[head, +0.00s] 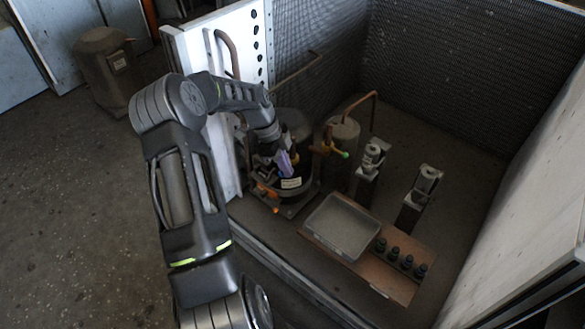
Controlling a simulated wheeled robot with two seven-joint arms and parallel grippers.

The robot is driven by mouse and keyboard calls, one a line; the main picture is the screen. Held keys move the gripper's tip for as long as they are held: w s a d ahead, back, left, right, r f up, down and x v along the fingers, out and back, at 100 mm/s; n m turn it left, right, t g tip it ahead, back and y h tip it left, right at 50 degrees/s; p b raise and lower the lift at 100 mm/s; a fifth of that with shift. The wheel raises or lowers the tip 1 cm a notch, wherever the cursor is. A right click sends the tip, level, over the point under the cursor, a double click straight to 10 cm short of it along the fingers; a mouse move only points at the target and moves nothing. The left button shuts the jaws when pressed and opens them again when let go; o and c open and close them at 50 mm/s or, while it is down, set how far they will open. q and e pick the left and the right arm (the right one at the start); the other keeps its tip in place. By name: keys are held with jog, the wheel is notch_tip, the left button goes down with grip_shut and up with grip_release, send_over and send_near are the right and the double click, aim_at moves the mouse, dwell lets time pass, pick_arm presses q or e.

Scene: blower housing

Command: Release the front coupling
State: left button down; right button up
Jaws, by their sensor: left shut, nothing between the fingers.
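My left arm reaches in from the left, and my left gripper (278,170) is at the near side of a dark cylindrical unit (304,128) inside the housing. The fingers are small and partly hidden, but the gripper looks shut with nothing held. A small purple piece (285,163) shows right beside the fingers; I cannot tell whether they touch. A brass fitting with a green tip (344,154) sits to the right of the dark unit. Orange parts (266,190) show low at its front. I cannot tell which part is the front coupling. My right gripper is not in view.
A grey tray (341,226) lies on a brown board (398,285) beside several dark knobs (394,253). Two silver cylinders stand on blocks, one left (373,157) and one right (427,179). A copper pipe (362,101) rises from a grey canister (342,130). White panels flank the housing.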

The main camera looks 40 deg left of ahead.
pick_arm(q)
jog(key=shift+s+a+m, duration=0.1)
jog(key=shift+a+m, duration=0.25)
jog(key=shift+m, duration=0.15)
jog(key=shift+s+a, duration=0.1)
jog(key=shift+a, duration=0.2)
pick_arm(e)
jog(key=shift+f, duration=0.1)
